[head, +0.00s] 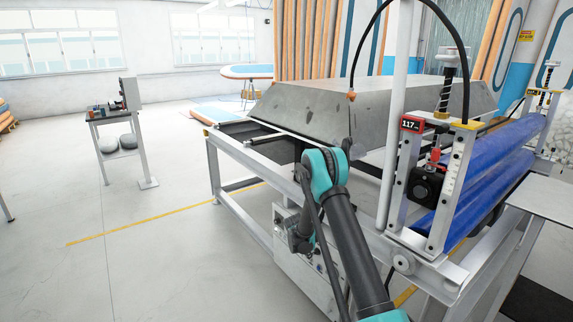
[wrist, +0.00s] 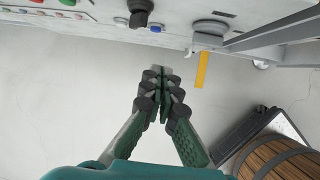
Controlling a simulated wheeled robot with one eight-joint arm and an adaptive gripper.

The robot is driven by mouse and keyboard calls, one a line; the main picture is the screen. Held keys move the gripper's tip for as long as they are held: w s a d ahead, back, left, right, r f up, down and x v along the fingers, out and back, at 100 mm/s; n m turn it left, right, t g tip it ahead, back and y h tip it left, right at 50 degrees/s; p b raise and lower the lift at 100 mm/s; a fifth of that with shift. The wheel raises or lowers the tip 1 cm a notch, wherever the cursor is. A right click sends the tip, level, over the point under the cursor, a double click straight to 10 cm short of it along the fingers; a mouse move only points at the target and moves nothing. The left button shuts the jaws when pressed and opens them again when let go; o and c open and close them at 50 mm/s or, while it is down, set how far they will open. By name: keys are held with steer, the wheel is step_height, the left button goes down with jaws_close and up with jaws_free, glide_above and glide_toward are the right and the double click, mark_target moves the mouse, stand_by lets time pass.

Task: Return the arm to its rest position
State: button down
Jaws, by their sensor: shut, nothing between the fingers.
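My gripper (wrist: 162,72) is shut and empty in the wrist view, its two dark green fingers together. It points toward the grey control panel (wrist: 85,14), which has coloured buttons and a black knob (wrist: 141,10). A gap of floor seems to show around the fingers. In the head view my arm (head: 345,220) rises from the bottom, bends at a teal joint and folds down in front of the machine frame (head: 232,150). The fingers are not clear there.
The large machine carries a grey slab (head: 330,105) and blue rollers (head: 490,170) at right. A small stand (head: 122,150) is at left. A wooden barrel (wrist: 282,158) and a dark box (wrist: 250,130) are at the wrist view's lower right. Floor (head: 110,270) at left is clear.

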steer(key=s+d+r+m+y, duration=0.1)
steer(key=s+d+r+m, duration=0.1)
steer(key=s+r+m, duration=0.35)
steer(key=s+d+r+m, duration=0.25)
steer(key=s+r, duration=0.35)
steer(key=r, duration=0.4)
steer(key=s+d+r+m+y, duration=0.1)
steer(key=s+d+r+m, duration=0.1)
steer(key=s+r+m, duration=0.45)
steer(key=s+m, duration=0.2)
steer(key=s, duration=0.5)
steer(key=s+d+r+m, duration=0.1)
steer(key=s+m, duration=0.3)
steer(key=s, duration=0.5)
steer(key=s+d+r+m+t+y, duration=0.1)
steer(key=s+r+m, duration=0.2)
steer(key=s, duration=0.5)
steer(key=shift+s+r+m, duration=0.25)
steer(key=shift+s+m, duration=0.1)
steer(key=shift+m, duration=0.1)
